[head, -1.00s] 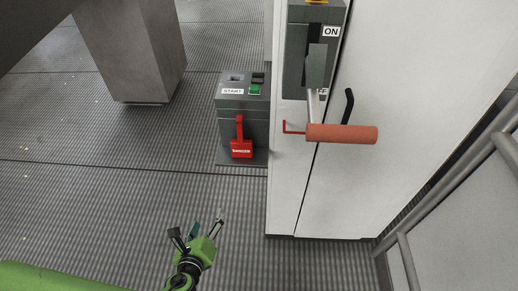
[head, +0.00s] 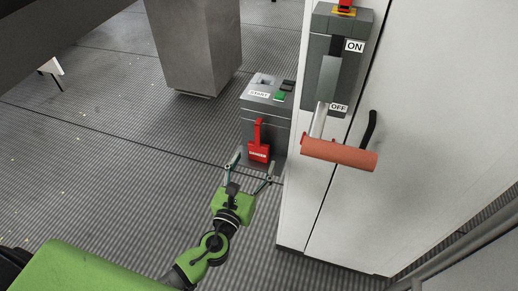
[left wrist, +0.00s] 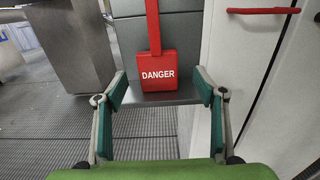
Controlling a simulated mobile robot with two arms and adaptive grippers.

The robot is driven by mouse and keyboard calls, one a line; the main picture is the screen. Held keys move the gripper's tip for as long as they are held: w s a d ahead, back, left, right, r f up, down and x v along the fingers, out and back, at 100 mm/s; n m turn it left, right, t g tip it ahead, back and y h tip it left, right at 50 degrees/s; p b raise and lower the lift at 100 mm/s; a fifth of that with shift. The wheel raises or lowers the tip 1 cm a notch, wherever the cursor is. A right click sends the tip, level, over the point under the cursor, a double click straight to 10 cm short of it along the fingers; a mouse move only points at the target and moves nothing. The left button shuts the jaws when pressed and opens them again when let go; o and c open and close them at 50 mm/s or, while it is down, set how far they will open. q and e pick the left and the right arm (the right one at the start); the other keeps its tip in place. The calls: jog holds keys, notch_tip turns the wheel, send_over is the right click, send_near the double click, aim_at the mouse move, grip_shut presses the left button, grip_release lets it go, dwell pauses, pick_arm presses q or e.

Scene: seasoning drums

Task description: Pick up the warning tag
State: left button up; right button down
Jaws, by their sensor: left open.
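The warning tag (head: 259,153) is a red block lettered DANGER on a red strap, hanging on the front of a grey control box (head: 254,123). In the left wrist view the tag (left wrist: 157,80) is upright and near the middle, ahead of the fingers. My left gripper (head: 251,166) is open, with its fingers spread toward the tag. In the left wrist view the open fingers (left wrist: 160,90) appear to either side of the tag, with gaps on both sides. I cannot tell whether the tag is between the fingertips in depth. My right gripper is not in view.
A white cabinet (head: 340,220) stands right of the box. A grey pillar (head: 198,50) stands behind left. The floor at left is open.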

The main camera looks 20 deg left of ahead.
aim_at(258, 152)
pick_arm(q)
jog(key=shift+w+a+r, duration=0.1)
jog(key=shift+w+r, duration=0.05)
jog(key=shift+w, duration=0.45)
jog(key=w+p, duration=0.1)
jog(key=w, duration=0.3)
jog(key=shift+w, duration=0.2)
jog(key=c, duration=1.2)
